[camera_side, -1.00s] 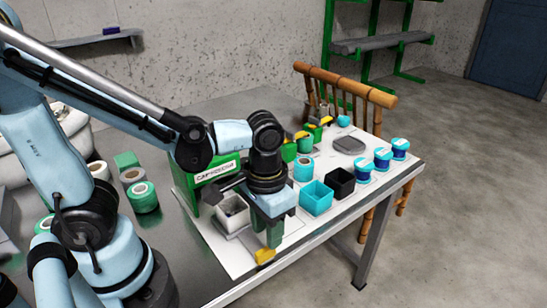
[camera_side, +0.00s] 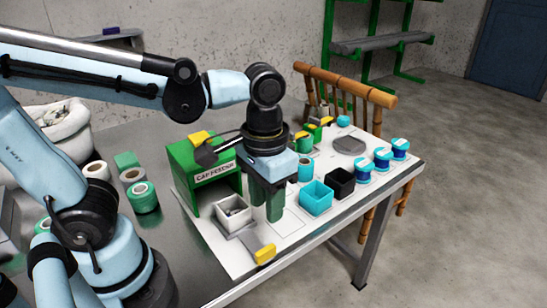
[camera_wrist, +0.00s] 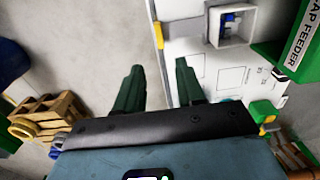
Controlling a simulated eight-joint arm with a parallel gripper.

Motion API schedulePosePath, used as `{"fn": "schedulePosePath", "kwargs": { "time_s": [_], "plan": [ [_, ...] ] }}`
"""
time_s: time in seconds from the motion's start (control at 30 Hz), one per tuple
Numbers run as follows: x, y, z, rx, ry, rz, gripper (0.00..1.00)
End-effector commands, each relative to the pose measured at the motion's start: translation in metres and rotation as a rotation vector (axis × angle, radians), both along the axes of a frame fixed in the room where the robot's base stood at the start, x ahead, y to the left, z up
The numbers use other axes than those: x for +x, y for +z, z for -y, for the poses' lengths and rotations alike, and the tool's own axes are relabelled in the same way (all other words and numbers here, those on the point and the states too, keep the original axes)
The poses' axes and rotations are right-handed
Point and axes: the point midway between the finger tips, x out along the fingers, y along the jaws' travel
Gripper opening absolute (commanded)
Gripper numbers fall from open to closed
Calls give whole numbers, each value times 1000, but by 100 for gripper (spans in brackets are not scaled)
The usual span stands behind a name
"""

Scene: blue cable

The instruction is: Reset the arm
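My gripper (camera_side: 266,208) hangs above the white work mat (camera_side: 291,226), to the right of the white box in the side view. Its two green fingers point down. In the wrist view, the fingers of my gripper (camera_wrist: 158,78) stand apart with nothing between them, so it is open and empty. My arm reaches over the table from the left, with the wrist well above the table.
The green cap feeder (camera_side: 205,172) and white box (camera_side: 233,211) stand left of my gripper. Cyan (camera_side: 316,197) and black (camera_side: 340,182) boxes stand right. A yellow-ended piece (camera_side: 265,254) lies near the front edge. Blue-and-white spools (camera_side: 382,158) stand at far right.

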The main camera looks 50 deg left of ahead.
Motion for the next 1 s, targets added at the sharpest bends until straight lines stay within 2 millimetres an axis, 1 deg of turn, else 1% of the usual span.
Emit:
{"fn": "schedulePosePath", "kwargs": {
  "time_s": [0.07,0.17,0.33,0.5,0.6,0.73,1.0],
  "plan": [
    [0,0,-1,-2,1,6,38],
    [4,-2,-9,-18,4,58,38],
    [20,-5,-39,-50,10,278,38],
    [33,-3,-70,-31,8,498,38],
    [37,-1,-81,-11,4,578,38],
    [39,0,-87,1,0,620,38],
    [40,1,-86,1,-1,621,38]
  ]
}}
